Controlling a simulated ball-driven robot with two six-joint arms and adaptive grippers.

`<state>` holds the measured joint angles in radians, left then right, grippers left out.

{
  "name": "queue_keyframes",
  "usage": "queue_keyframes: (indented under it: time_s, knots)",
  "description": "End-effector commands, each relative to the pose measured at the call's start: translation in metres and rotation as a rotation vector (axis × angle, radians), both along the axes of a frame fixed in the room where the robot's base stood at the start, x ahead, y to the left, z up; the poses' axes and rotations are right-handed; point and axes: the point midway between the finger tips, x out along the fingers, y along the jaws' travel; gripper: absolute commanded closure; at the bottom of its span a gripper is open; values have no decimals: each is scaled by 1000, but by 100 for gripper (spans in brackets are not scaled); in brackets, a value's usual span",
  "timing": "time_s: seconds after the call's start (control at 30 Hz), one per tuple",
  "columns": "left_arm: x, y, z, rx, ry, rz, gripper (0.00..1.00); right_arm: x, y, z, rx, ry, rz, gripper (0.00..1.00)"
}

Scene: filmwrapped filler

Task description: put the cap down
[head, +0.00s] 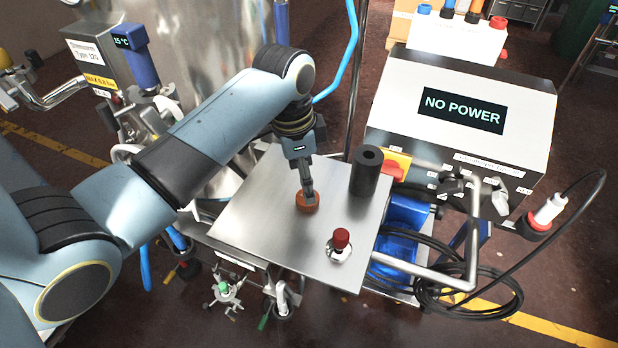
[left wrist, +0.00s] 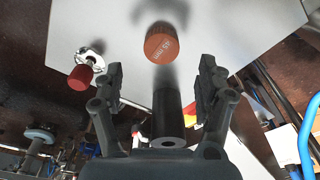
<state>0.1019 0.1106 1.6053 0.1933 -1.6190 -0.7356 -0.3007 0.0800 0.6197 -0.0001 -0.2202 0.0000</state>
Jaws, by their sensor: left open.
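The cap is a short orange-brown disc (head: 307,203) resting on the bare steel tabletop (head: 260,205). It also shows in the left wrist view (left wrist: 167,44), with pale lettering on it. My left gripper (head: 308,188) points down over the cap in the head view and hides part of it. In the left wrist view its two fingers (left wrist: 158,78) are spread apart with nothing between them, and the cap lies beyond the fingertips. My right gripper is in neither view.
A black hollow cylinder (head: 367,172) stands on the tabletop right of the cap. A red-knobbed fitting (head: 341,239) sits near the front right edge. A console reading "NO POWER" (head: 462,110) stands behind right, a steel tank (head: 215,45) behind left. The tabletop's left side is clear.

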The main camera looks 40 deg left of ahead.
Motion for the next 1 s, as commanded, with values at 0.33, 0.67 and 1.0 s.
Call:
queue_keyframes:
  time_s: [0.33, 0.67, 1.0]
  knots:
    - [0, 0, -40, 0, 3, 1, 27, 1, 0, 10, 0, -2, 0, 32]
    - [3, -2, -60, 1, -2, 1, 27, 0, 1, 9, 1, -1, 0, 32]
    - [3, -2, -59, 1, -2, 1, 62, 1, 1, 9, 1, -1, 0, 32]
